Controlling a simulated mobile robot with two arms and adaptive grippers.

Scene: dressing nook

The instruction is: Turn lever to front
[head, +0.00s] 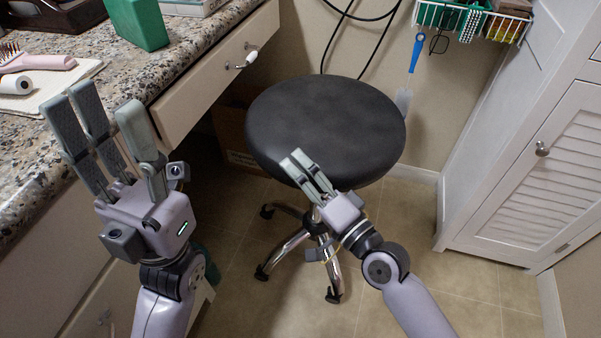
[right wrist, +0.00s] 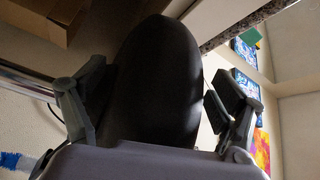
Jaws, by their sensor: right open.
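A stool with a round black seat (head: 325,125) and chrome legs (head: 290,250) stands on the tiled floor. I cannot clearly pick out a lever; the space under the seat is partly hidden by the seat and my right arm. My right gripper (head: 305,168) is at the seat's front edge in the head view. In the right wrist view its fingers (right wrist: 160,100) are spread apart, with the black seat (right wrist: 155,80) showing between and beyond them; contact cannot be told. My left gripper (head: 108,108) is open and empty, raised in front of the counter.
The granite counter (head: 110,68) holds a green box (head: 137,22) and a pink brush (head: 40,62). A drawer (head: 215,80) with a handle juts out left of the stool. A white louvred cabinet (head: 530,180) stands right. Open floor lies right of the stool.

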